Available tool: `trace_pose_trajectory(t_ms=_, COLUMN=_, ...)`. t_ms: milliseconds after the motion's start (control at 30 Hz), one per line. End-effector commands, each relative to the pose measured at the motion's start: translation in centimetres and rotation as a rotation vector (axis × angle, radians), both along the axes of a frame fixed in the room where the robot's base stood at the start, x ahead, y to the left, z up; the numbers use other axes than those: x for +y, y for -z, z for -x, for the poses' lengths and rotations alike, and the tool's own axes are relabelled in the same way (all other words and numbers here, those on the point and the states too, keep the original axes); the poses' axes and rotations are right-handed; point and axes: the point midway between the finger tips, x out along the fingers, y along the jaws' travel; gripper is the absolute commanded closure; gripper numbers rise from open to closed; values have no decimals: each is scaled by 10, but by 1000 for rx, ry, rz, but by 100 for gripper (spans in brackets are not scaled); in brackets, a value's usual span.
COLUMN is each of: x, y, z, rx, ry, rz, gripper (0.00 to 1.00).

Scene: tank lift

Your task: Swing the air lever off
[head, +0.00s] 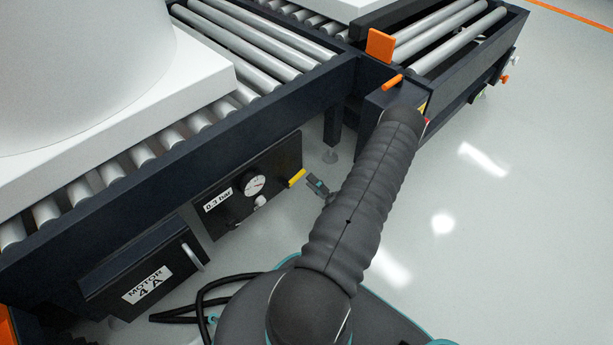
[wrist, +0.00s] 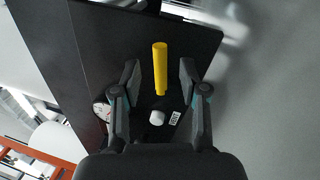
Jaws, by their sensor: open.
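The air lever is a yellow bar (head: 297,177) at the right end of a dark panel (head: 285,160) on the conveyor's side. In the wrist view the lever (wrist: 160,66) stands lengthwise between the two fingers, with a gap on each side. My gripper (head: 318,185) is open and empty, a little right of the lever in the head view. Its fingers (wrist: 160,78) do not touch the lever, and their exact depth to it is unclear. A round gauge (head: 254,185) and a white knob (head: 260,201) sit on the same panel.
A label reading bar (head: 218,199) is left of the gauge. A motor box (head: 145,275) with a handle hangs further left. The roller conveyor (head: 245,45) carries a large white tank (head: 80,65). Clear floor (head: 490,240) lies right of my arm. A black cable (head: 205,300) runs below.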

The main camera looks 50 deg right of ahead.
Motion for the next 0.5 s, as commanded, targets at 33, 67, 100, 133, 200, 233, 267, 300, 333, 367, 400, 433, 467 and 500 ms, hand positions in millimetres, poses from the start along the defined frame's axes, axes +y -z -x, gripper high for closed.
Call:
trace_pose_trajectory(t_ms=33, x=0, y=2, z=11, rx=-1, ry=6, rz=-3, gripper=57)
trace_pose_trajectory(t_ms=67, x=0, y=3, z=16, rx=-1, ry=6, rz=-3, gripper=57)
trace_pose_trajectory(t_ms=100, x=1, y=5, z=24, rx=0, ry=6, rz=-2, gripper=57)
trace_pose_trajectory(t_ms=133, x=2, y=6, z=29, rx=-1, ry=6, rz=-2, gripper=57)
trace_pose_trajectory(t_ms=200, x=3, y=8, z=40, rx=-1, ry=5, rz=-1, gripper=57)
trace_pose_trajectory(t_ms=233, x=3, y=9, z=45, rx=0, ry=6, rz=-1, gripper=57)
trace_pose_trajectory(t_ms=267, x=3, y=10, z=49, rx=0, ry=5, rz=-1, gripper=57)
trace_pose_trajectory(t_ms=300, x=4, y=11, z=55, rx=0, ry=5, rz=-1, gripper=57)
trace_pose_trajectory(t_ms=333, x=4, y=11, z=58, rx=0, ry=4, rz=-1, gripper=57)
trace_pose_trajectory(t_ms=367, x=5, y=12, z=61, rx=-1, ry=4, rz=-1, gripper=57)
trace_pose_trajectory(t_ms=400, x=5, y=13, z=65, rx=-1, ry=4, rz=-1, gripper=57)
trace_pose_trajectory(t_ms=433, x=5, y=13, z=67, rx=-1, ry=3, rz=-1, gripper=57)
trace_pose_trajectory(t_ms=467, x=6, y=14, z=69, rx=-1, ry=3, rz=-1, gripper=57)
trace_pose_trajectory(t_ms=500, x=6, y=14, z=72, rx=-1, ry=2, rz=0, gripper=57)
